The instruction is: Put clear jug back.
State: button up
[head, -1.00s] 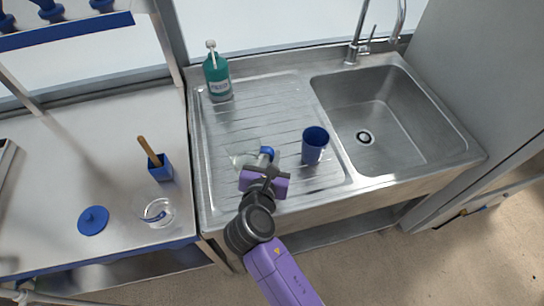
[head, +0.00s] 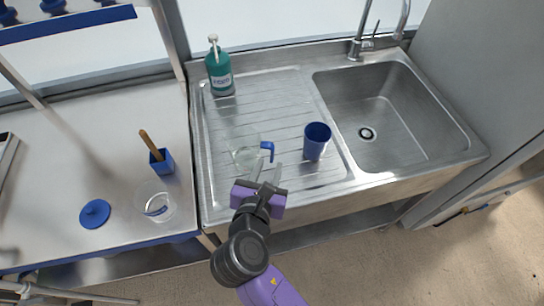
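The clear jug (head: 243,152) with a blue handle (head: 267,149) is on the ribbed drainboard left of the sink basin. Its see-through body is faint, and its handle points to the right. My gripper (head: 267,173) is just in front of the handle, on the near side. Its two grey fingers are apart, with a gap between them and nothing held. The fingertips appear clear of the handle, though the distance is hard to judge.
A blue cup (head: 316,141) stands close right of my gripper. A green bottle (head: 219,69) stands at the drainboard's back left. The left counter holds a clear container (head: 157,204), a blue lid (head: 94,213) and a blue holder (head: 161,161). The basin (head: 385,115) looks empty.

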jog(key=shift+v, duration=2.4)
jog(key=s+d+f+m+g+y, duration=0.1)
jog(key=s+d+f+m+y, duration=0.1)
jog(key=s+d+f+m, duration=0.4)
jog(key=s+d+f+m+y, duration=0.2)
jog(key=s+d+f+m, duration=0.1)
jog(key=s+d+m, duration=0.4)
jog(key=s+d+r+m+t+h, duration=0.1)
jog(key=s+d+r+m, duration=0.4)
jog(key=m, duration=0.5)
jog(key=s+d+r+m+t, duration=0.1)
jog(key=s+d+r+m, duration=0.4)
jog(key=s+r+m, duration=0.3)
jog(key=s+m, duration=0.2)
jog(key=shift+r+m+h, duration=0.3)
jog(key=shift+r+h, duration=0.1)
